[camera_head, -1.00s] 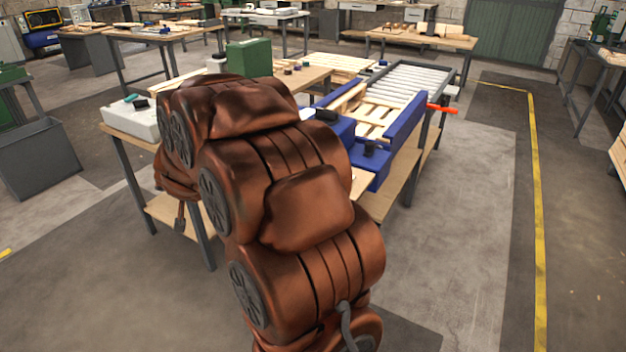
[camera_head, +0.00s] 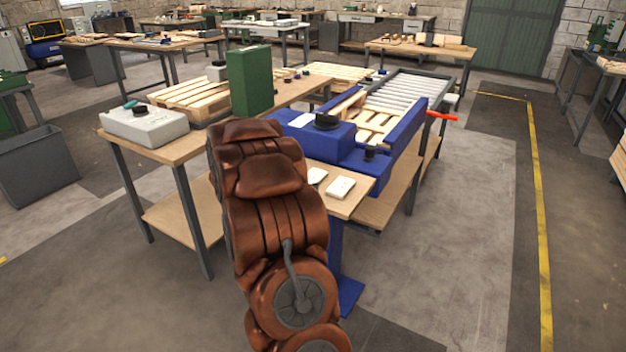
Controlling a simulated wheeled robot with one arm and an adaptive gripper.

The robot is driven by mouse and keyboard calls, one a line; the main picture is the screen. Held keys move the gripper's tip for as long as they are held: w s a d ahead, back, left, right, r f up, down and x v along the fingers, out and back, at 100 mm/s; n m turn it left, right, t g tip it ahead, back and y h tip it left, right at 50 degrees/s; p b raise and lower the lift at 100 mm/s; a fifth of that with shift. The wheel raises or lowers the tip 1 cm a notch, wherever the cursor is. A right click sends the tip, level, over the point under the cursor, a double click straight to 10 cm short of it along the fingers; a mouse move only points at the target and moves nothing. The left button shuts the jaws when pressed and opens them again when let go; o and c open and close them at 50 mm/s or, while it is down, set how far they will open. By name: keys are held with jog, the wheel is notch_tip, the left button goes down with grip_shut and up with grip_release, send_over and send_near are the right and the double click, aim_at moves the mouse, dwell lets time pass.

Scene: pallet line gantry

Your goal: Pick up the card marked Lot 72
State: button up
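Two small white pieces that look like cards or thin blocks lie on a light wooden shelf (camera_head: 349,208) in front of the blue machine. One white piece (camera_head: 341,188) lies nearer the shelf's right side, and the other white piece (camera_head: 316,176) lies beside it, close to my arm. A flat white patch (camera_head: 302,119) is also on top of the blue machine (camera_head: 318,136). No lettering is readable, so I cannot tell which is Lot 72. My copper arm rises in front of the bench, left of the shelf. My gripper is not in view.
The workbench (camera_head: 200,148) holds a grey-white box (camera_head: 144,125), a wooden pallet (camera_head: 190,97) and a green case (camera_head: 250,80). A roller conveyor (camera_head: 405,92) runs behind the blue machine. An orange-red handle (camera_head: 441,116) sticks out right. The floor (camera_head: 460,220) at right is clear.

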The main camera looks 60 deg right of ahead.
aim_at(310, 179)
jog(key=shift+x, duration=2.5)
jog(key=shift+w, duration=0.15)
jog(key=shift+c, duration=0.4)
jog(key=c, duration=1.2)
